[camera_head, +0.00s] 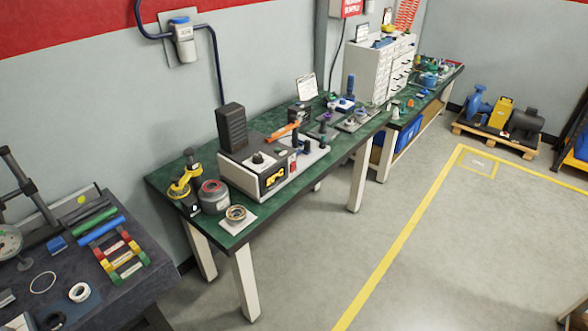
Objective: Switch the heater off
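A box-shaped unit (258,172) in white and dark grey stands on the left part of the green workbench (262,211). It looks like the heater. Its front has a dark panel with a yellow mark (273,179) and a small red part near the right end. A round part sits on its top, and an orange-handled tool (283,130) lies at its back. A tall black block (231,126) rises at its back left. The switch position is too small to tell. Neither of my grippers is in view.
A yellow-black tool (184,187), a grey pot (213,196) and a ring on a white pad (236,221) stand left of the unit. A dark table (95,284) with seals is at the lower left. The floor (305,282) before the green bench is clear.

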